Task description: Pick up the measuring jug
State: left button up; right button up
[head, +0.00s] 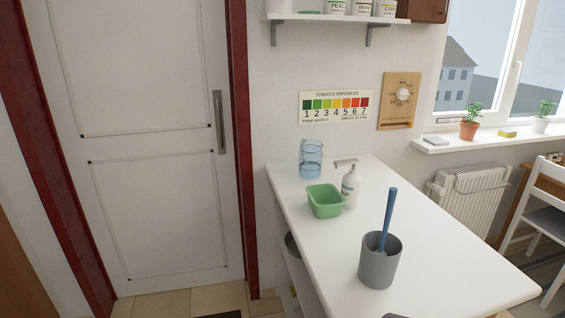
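A clear, blue-tinted vessel (311,160) stands upright at the far left end of the white counter, near the wall. It is the likeliest measuring jug in view, but it is too small to make out a handle or scale marks. A green tub (325,201) stands in front of it, slightly right, apart from it. Neither of my grippers is in view.
A white pump bottle (350,187) stands beside the tub. A grey cup (379,265) with a blue-handled tool (388,220) stands nearer on the white counter (450,258). The counter's right side is clear. A wall shelf (340,18) hangs above.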

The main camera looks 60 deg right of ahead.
aim_at(311, 149)
jog(key=i+j+z, duration=0.15)
jog(key=i+z, duration=0.2)
jog(key=i, duration=0.15)
jog(key=i+j+z, duration=0.4)
jog(key=i+l+z, duration=0.15)
jog(key=i+z, duration=0.7)
jog(key=i+j+z, duration=0.25)
jog(key=i+z, duration=0.2)
jog(key=i, duration=0.1)
